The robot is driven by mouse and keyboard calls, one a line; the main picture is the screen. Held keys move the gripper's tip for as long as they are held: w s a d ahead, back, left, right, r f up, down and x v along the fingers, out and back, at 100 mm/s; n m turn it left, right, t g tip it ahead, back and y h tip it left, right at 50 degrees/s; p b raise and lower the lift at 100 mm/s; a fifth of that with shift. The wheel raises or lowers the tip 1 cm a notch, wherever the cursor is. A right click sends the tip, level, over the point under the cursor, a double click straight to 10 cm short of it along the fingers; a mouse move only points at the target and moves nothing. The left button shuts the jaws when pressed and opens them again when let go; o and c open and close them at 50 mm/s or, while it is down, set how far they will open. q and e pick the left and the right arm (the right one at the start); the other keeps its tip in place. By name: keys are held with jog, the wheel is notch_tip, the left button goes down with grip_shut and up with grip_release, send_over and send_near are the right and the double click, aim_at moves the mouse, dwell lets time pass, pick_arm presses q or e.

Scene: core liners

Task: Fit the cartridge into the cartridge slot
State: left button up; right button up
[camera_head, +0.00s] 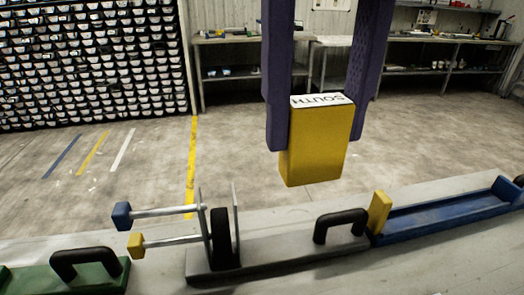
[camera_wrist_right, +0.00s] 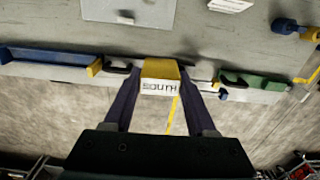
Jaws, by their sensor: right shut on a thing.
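The cartridge is a yellow block (camera_head: 316,145) with a white top label reading SOUTH. It also shows in the right wrist view (camera_wrist_right: 162,72). My right gripper (camera_head: 318,125) has its two dark purple fingers on either side of the block. It holds the block in the air above and behind the bench fixtures, apart from them. Which fixture has the cartridge slot I cannot tell. A long blue channel (camera_head: 445,215) with a yellow end block (camera_head: 379,212) lies on the bench at the right. A grey fixture (camera_head: 290,247) stands left of it. My left gripper is not in view.
The grey fixture carries upright plates, a black wheel (camera_head: 221,238), rods with blue and yellow ends, and a black handle (camera_head: 341,224). A green base (camera_head: 80,281) with a black handle is at the lower left. Workbenches (camera_head: 425,45) and a bin rack (camera_head: 85,65) stand far behind.

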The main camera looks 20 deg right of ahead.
pick_arm(q)
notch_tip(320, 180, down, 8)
jog(key=b, duration=0.6)
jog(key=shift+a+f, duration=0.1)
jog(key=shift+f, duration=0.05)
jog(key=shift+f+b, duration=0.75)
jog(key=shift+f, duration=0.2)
pick_arm(e)
jog(key=shift+w+a+f, duration=0.1)
jog(key=shift+f, duration=4.65)
jog(key=shift+w+a+f, duration=0.1)
jog(key=shift+a+f, duration=0.05)
jog(key=shift+f, duration=4.55)
jog(key=shift+w+a+f, duration=0.1)
jog(key=shift+f, duration=4.65)
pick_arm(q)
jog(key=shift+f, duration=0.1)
pick_arm(e)
jog(key=shift+f, duration=0.1)
pick_arm(q)
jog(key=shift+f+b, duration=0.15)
jog(key=shift+b, duration=0.3)
pick_arm(e)
jog(key=shift+f, duration=0.15)
jog(key=o, duration=1.4)
